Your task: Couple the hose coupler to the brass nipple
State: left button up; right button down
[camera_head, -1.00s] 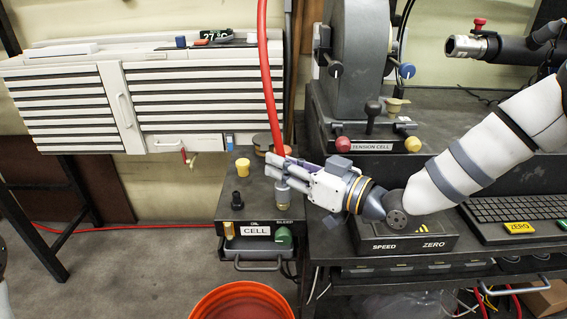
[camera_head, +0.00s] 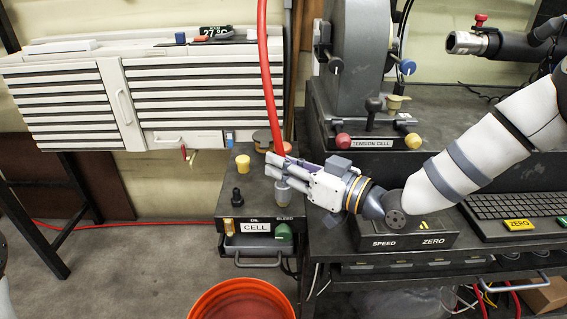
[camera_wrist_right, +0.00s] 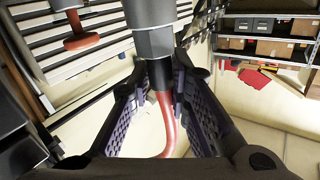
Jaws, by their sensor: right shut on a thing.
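My right gripper (camera_head: 278,170) reaches in from the right over the small dark cell box and is shut on the hose coupler. The coupler (camera_head: 282,193) is a grey cylinder pointing down below the fingers. In the right wrist view the coupler (camera_wrist_right: 153,30) runs between the fingers (camera_wrist_right: 160,85), with a black sleeve and red hose behind it. The red hose (camera_head: 266,60) rises from the gripper. No brass nipple shows clearly under the coupler; I cannot tell whether they touch. A small brass-coloured fitting (camera_head: 227,227) shows at the box front. My left gripper is out of view.
The cell box (camera_head: 225,205) carries a yellow cap (camera_head: 242,163) and a black knob (camera_head: 237,195). A green knob (camera_head: 284,231) is on its front. An orange bucket (camera_head: 200,305) stands below. A grey machine (camera_head: 350,60) and a keyboard (camera_head: 505,208) are to the right.

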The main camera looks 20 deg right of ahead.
jog(key=shift+r, duration=0.1)
dwell(0.3)
jog(key=c, duration=1.4)
grip_release()
jog(key=v, duration=1.2)
